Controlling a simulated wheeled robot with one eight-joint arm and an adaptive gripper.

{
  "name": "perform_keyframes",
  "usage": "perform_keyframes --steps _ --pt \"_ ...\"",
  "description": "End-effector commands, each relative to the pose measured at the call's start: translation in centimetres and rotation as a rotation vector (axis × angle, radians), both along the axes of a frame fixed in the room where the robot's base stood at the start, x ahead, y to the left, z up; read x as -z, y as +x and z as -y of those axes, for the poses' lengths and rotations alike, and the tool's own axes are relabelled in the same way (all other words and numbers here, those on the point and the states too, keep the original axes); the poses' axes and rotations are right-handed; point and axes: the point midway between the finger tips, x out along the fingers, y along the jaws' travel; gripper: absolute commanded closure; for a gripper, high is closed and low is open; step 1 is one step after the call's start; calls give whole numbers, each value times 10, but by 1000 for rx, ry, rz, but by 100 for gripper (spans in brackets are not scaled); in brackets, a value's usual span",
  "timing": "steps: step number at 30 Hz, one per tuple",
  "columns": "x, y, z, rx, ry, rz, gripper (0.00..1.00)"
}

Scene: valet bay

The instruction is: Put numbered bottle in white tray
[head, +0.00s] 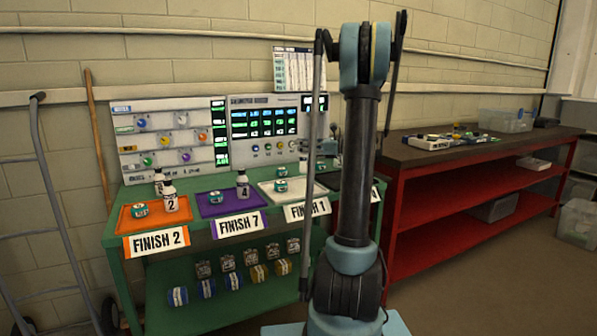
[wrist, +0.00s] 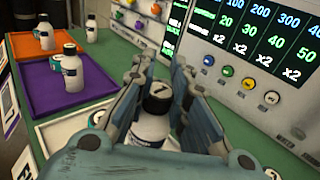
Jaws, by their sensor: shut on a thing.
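My gripper (wrist: 150,95) is shut on a white bottle (wrist: 150,128) with a black cap. A light mark on the cap looks like a digit, but I cannot read it surely. The white tray (head: 266,185) is behind the FINISH 1 sign, with a green-and-white tin (head: 281,186) in it. In the wrist view part of the white tray (wrist: 50,130) shows left of the gripper. In the head view my gripper (head: 318,150) is above and behind the white tray's right side, partly hidden by my arm. Whether the bottle touches the tray is hidden.
A purple tray (head: 207,210) holds bottle 4 (head: 242,186) and a tin. An orange tray (head: 150,222) holds bottle 2 (head: 170,197) and a tin. Another bottle (wrist: 92,28) stands behind it. The control panel (head: 265,130) rises close behind. A red workbench (head: 450,157) stands right.

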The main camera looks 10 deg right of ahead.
Motion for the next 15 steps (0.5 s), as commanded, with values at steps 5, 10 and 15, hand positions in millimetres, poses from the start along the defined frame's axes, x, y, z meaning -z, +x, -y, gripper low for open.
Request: perform_keyframes --steps 5,10,15 --pt "21 0 0 -1 0 0 100" --pt "34 0 -1 -2 0 0 100" --pt "56 0 -2 -3 0 0 100"
